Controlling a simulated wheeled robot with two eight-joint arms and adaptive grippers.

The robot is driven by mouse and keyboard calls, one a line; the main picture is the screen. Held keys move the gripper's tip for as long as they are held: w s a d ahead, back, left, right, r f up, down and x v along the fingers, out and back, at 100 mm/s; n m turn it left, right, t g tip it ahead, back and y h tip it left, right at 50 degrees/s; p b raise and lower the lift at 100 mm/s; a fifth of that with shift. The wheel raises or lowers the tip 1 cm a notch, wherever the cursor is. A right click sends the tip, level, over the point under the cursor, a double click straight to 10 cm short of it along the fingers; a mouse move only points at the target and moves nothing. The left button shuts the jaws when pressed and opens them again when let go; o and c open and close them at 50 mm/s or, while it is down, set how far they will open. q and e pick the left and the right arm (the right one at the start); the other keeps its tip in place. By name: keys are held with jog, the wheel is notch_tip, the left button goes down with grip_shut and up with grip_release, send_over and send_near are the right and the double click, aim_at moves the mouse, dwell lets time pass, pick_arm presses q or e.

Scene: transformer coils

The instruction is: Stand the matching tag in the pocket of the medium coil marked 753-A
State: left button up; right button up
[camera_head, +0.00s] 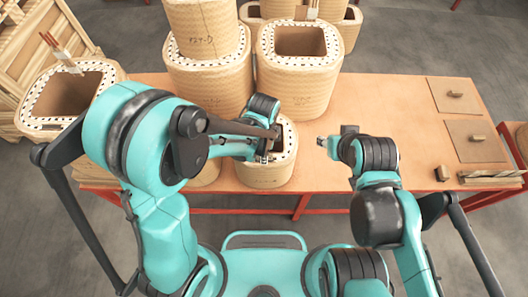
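I cannot read the mark 753-A on any coil. A small tan coil (264,178) with a dotted rim stands at the table's front edge, below my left gripper. A larger coil (298,85) with an open rectangular core stands behind it. My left gripper (264,152) is over the small coil's opening and partly covers it; its fingers are too small to tell whether they hold anything. My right gripper (324,143) is over the table, right of that coil, with no tag visible at it. A thin upright tag (307,11) shows at the larger coil's far rim.
A stacked coil (203,35) with a partly legible mark ending in D stands left of centre. A coil (45,115) at far left has thin upright pieces (61,52). Flat panels (476,141) and thin strips (488,176) lie at right. The table (385,100) is clear right of centre.

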pick_arm(q)
jog(key=shift+r, duration=0.1)
notch_tip(320, 180, up, 12)
dwell(0.5)
dwell(0.5)
jog(key=s+a+f+n+t+b, duration=0.1)
jog(key=s+a+n+t+b, duration=0.1)
jog(key=a+n, duration=0.6)
jog(key=s+a+f+n+t+b, duration=0.2)
jog(key=a+n+t+b, duration=0.3)
jog(key=a+n, duration=0.4)
jog(key=shift+s+a+n+b, duration=0.3)
jog(key=shift+s+n+b, duration=0.2)
jog(key=shift+s+b, duration=0.15)
